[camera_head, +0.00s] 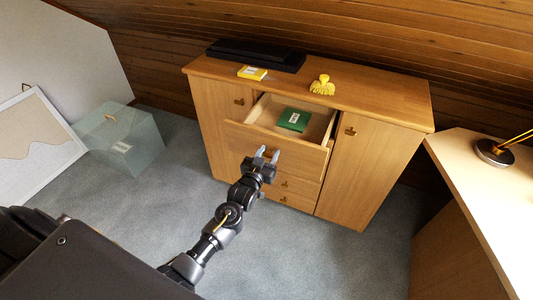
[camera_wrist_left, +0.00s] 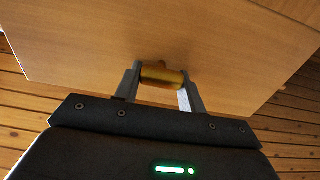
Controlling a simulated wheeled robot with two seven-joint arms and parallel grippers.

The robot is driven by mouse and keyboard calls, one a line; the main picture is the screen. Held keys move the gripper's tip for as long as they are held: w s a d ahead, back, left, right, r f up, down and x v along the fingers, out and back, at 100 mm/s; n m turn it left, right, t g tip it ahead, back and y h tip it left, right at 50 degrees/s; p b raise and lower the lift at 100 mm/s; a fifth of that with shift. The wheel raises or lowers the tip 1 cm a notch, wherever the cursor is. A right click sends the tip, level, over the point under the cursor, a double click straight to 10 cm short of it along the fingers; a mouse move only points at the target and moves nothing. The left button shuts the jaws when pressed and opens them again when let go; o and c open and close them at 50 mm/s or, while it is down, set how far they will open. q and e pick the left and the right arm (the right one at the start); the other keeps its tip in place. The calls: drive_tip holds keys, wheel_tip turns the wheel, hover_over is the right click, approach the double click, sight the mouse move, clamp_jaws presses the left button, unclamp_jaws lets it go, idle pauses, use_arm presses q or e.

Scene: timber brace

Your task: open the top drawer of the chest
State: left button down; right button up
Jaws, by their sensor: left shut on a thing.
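The wooden chest (camera_head: 375,170) stands against the plank wall, with a door on each side and a stack of drawers in the middle. Its top drawer (camera_head: 272,142) is pulled out, and a green box (camera_head: 294,120) lies inside. My left gripper (camera_head: 267,154) is at the front of this drawer. In the left wrist view, the fingers of my left gripper (camera_wrist_left: 161,88) are on both sides of the brass handle (camera_wrist_left: 160,75) and shut on it. The drawer front fills much of that view. My right gripper is not in view.
A black flat case (camera_head: 255,55), a yellow box (camera_head: 252,72) and a yellow object (camera_head: 322,85) lie on the chest top. A glass cube (camera_head: 120,140) stands at left, and a pale desk (camera_head: 490,190) at right. Carpet is clear before the chest.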

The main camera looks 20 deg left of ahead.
use_arm(q)
drive_tip(key=c, duration=0.8)
unclamp_jaws()
drive_tip(key=shift+c, duration=0.2)
drive_tip(key=s, duration=1)
drive_tip(key=shift+s+b, duration=0.4)
drive_tip(key=shift+d, duration=0.1)
drive_tip(key=s+f+m+g, duration=0.1)
drive_tip(key=s+f+g, duration=0.3)
drive_tip(key=f, duration=0.7)
drive_tip(key=s+f+g, duration=0.2)
drive_tip(key=s+f, duration=0.4)
drive_tip(key=f, duration=0.6)
drive_tip(key=s+f+m+g, duration=0.1)
drive_tip(key=s+f+g, duration=0.3)
drive_tip(key=f, duration=0.7)
drive_tip(key=s+a+f+g, duration=0.1)
drive_tip(key=s+f, duration=0.3)
drive_tip(key=s, duration=0.6)
drive_tip(key=s+a+f+g, duration=0.1)
drive_tip(key=s+f+g, duration=0.2)
drive_tip(key=s, duration=0.7)
drive_tip(key=s+f+g, duration=0.2)
drive_tip(key=s+f, duration=0.5)
drive_tip(key=s, duration=0.4)
drive_tip(key=shift+a+f+m+g, duration=0.25)
drive_tip(key=shift+a+m+g, duration=0.15)
